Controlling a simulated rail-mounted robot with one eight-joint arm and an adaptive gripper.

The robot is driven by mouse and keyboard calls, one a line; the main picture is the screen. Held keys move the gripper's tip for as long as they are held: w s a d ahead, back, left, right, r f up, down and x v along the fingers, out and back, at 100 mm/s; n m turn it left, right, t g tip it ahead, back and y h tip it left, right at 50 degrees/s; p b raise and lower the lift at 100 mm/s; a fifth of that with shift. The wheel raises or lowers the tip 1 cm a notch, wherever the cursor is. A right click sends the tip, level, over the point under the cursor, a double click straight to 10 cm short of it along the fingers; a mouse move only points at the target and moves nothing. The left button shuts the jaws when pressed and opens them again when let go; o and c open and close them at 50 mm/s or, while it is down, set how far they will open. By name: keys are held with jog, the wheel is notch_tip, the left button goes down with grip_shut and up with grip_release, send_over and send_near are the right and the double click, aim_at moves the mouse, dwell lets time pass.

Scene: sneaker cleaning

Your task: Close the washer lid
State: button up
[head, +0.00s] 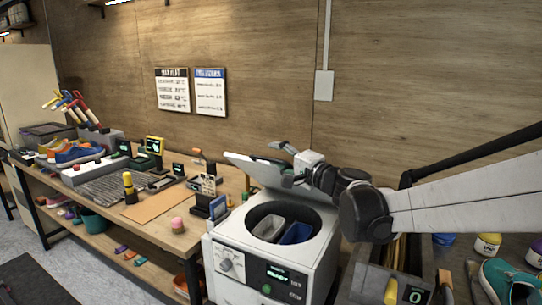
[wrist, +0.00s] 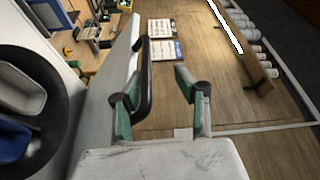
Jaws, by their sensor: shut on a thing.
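The white washer (head: 265,265) stands at the front centre in the head view. Its lid (head: 250,163) is raised and tilted above the round opening. In the wrist view the lid (wrist: 115,70) is a pale slab seen nearly edge-on, with a black loop handle (wrist: 146,75) on its face. My gripper (head: 284,163) is at the lid's right side. The exact contact is partly hidden.
The drum holds a grey bin (head: 270,227) and a blue bin (head: 297,233). A workbench (head: 150,235) with shoes and tools stands to the left. A teal sneaker (head: 507,282) and paint jars (head: 488,243) are at the right. The wall is behind the washer.

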jog(key=shift+s+d+f+h, duration=0.1)
jog(key=shift+s+d+h, duration=0.1)
jog(key=shift+d, duration=0.3)
jog(key=shift+s+d+h, duration=0.1)
jog(key=shift+s+d, duration=0.1)
jog(key=shift+d, duration=0.25)
jog(key=v, duration=1)
jog(key=shift+d+r+t, duration=0.3)
jog(key=shift+d+r, duration=0.15)
jog(key=shift+r, duration=0.05)
jog(key=s+d+f+n+g+h, duration=0.2)
jog(key=s+d+f+h, duration=0.2)
jog(key=s, duration=0.6)
jog(key=s+d+f+n+g+h, duration=0.2)
jog(key=s+d+f+n+h, duration=0.1)
jog(key=s+d+f, duration=0.4)
jog(key=s+d+f+n+g+h, duration=0.2)
jog(key=s+d+f+h, duration=0.3)
jog(key=s, duration=0.8)
jog(key=shift+d+f+g+h, duration=0.3)
jog(key=shift+d+f+h, duration=0.15)
jog(key=shift+f, duration=0.2)
